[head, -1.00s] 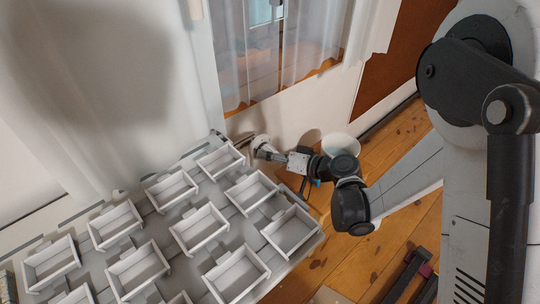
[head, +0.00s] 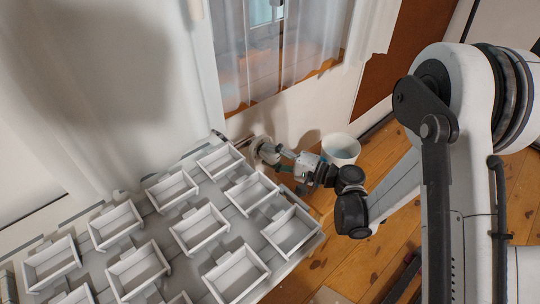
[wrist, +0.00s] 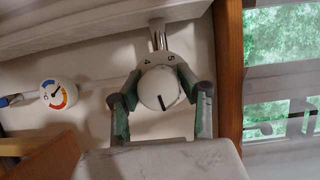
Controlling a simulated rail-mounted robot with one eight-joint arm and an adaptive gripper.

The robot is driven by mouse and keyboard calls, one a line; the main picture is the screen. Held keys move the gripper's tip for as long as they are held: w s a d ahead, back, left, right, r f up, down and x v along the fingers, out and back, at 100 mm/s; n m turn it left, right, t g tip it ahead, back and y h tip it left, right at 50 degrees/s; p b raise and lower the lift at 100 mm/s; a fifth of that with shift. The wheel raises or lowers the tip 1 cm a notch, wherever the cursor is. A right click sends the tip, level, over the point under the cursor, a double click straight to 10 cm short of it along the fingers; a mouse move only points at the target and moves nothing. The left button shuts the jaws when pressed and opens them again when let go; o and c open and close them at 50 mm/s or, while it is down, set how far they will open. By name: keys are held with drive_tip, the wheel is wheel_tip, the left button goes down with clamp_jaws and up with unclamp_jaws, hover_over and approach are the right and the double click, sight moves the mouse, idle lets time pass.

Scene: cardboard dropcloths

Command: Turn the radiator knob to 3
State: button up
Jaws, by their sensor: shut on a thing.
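The white radiator knob (wrist: 154,88) shows in the middle of the wrist view. The digits 4 and 5 are on the collar above its cap, and a short black line lies on the cap's lower part. The other digits are hidden or unreadable. My gripper (wrist: 166,86) is shut on the knob, with one green-and-grey finger on each side.
A round gauge (wrist: 58,94) with a coloured scale is left of the knob. A wooden frame (wrist: 228,75) stands close on the right. White open boxes (head: 200,228) fill the lower left of the head view. A pale bucket (head: 341,149) stands on the floor beside my wrist.

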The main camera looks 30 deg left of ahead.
drive_tip(key=shift+m+y, duration=0.3)
drive_tip(key=shift+m, duration=0.2)
idle(0.3)
drive_tip(key=o, duration=1.1)
drive_tip(key=shift+o, duration=0.2)
